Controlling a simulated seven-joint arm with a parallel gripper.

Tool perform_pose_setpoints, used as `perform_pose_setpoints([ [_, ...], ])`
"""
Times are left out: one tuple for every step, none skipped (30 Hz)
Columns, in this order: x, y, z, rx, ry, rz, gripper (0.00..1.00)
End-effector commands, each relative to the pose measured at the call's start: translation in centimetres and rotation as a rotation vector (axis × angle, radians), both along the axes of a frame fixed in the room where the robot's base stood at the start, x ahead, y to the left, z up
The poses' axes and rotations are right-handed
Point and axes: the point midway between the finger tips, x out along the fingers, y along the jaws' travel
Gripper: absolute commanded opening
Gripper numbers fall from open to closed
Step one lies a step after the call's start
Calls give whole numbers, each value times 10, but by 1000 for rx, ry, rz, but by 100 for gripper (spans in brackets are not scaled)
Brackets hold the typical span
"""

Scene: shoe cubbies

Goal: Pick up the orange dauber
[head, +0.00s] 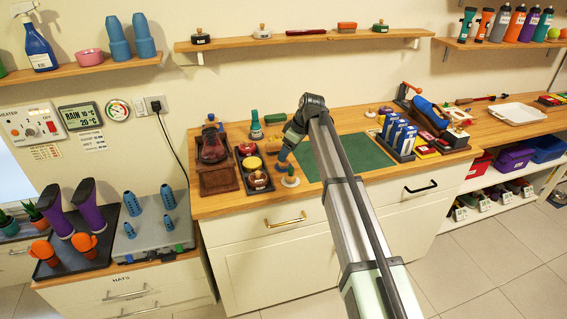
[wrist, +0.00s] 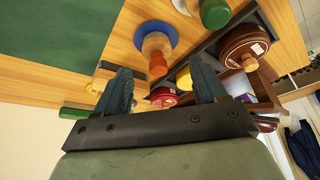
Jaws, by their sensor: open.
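A dauber-like piece (wrist: 154,44) with a wooden body, an orange-red end and a blue disc stands on the wooden counter in the wrist view. Its orange end shows between the fingertips in the picture, and I see no contact. My gripper (wrist: 163,74) is open and empty, its two dark fingers apart. In the head view my gripper (head: 283,158) hangs low over the counter, between the tin tray and the green mat. A small piece with a pale disc (head: 291,181) stands near it; I cannot tell whether it is the same one.
A dark tray (head: 241,172) with round tins lies to the left. The green mat (head: 350,160) lies to the right, mostly bare. Blue boxes (head: 400,136) stand beyond it. Other knobbed pieces, one green (wrist: 214,13), are close by in the wrist view.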

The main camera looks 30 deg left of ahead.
Motion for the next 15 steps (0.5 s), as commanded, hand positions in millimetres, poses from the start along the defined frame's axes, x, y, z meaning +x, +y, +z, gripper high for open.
perform_pose_setpoints([
  [0,1,-3,0,0,0,71],
  [0,1,-4,-1,1,0,71],
  [0,2,-5,-1,1,0,71],
  [0,2,-7,-1,1,0,71],
  [1,3,-8,-1,1,0,71],
  [1,4,-11,-1,1,0,71],
  [1,5,-13,-1,1,0,71],
  [2,6,-16,-1,1,0,71],
  [2,8,-20,-1,1,0,71],
  [3,10,-23,-1,1,0,71],
  [3,12,-27,-1,1,0,71],
  [4,14,-32,-1,2,1,71],
  [4,15,-36,-1,2,1,71],
  [4,17,-40,-1,2,1,71],
  [4,19,-45,-1,2,1,71],
])
